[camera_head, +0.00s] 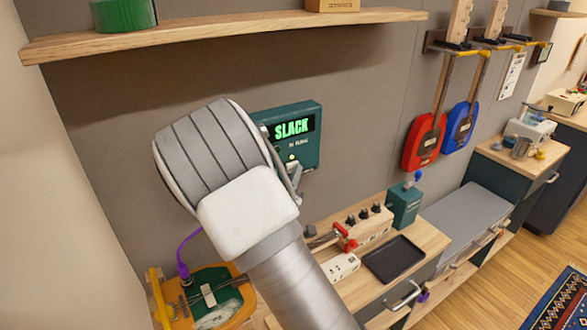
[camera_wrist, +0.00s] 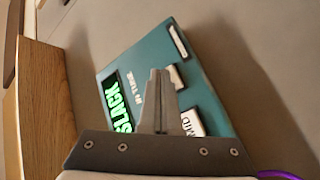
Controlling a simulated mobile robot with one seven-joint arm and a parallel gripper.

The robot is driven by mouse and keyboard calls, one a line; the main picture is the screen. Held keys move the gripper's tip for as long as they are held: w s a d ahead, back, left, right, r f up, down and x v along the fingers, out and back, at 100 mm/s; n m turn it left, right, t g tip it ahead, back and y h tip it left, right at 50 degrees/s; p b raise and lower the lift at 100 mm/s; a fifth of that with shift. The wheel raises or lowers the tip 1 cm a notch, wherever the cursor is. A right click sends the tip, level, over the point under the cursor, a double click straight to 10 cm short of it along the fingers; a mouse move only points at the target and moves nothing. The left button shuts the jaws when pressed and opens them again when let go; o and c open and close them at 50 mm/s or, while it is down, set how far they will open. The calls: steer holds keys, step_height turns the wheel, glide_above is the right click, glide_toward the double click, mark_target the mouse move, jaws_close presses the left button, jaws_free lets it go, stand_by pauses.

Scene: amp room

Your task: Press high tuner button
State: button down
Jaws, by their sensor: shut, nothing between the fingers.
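The tuner is a teal box (camera_head: 312,128) on the grey wall, with a green display (camera_head: 293,127) reading "SLACK" and small text below it. In the wrist view the tuner (camera_wrist: 150,58) is turned on its side, with its lit display (camera_wrist: 117,103) at left. Pale buttons show on its face: one (camera_wrist: 177,42) near the upper edge, one (camera_wrist: 177,77) beside my fingertips, and one (camera_wrist: 193,122) with lettering like "MID". My gripper (camera_wrist: 160,73) is shut and empty in front of the tuner. Contact cannot be told. My wrist hides the tuner's lower left in the head view.
A wooden shelf (camera_head: 230,33) runs above the tuner. Below are a wooden bench with a black tray (camera_head: 394,259), a box with knobs (camera_head: 362,232) and a teal box (camera_head: 404,204). Red (camera_head: 424,141) and blue (camera_head: 459,127) guitar-like instruments hang at right. An orange guitar-like body (camera_head: 211,298) lies lower left.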

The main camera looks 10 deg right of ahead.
steer(key=shift+s+d, duration=0.2)
steer(key=shift+s, duration=0.35)
steer(key=shift+s, duration=0.1)
steer(key=s, duration=0.1)
steer(key=s+d, duration=0.1)
steer(key=s, duration=0.1)
steer(key=s+d, duration=0.1)
steer(key=shift+s+b, duration=0.2)
steer(key=shift+b, duration=0.15)
stand_by(0.4)
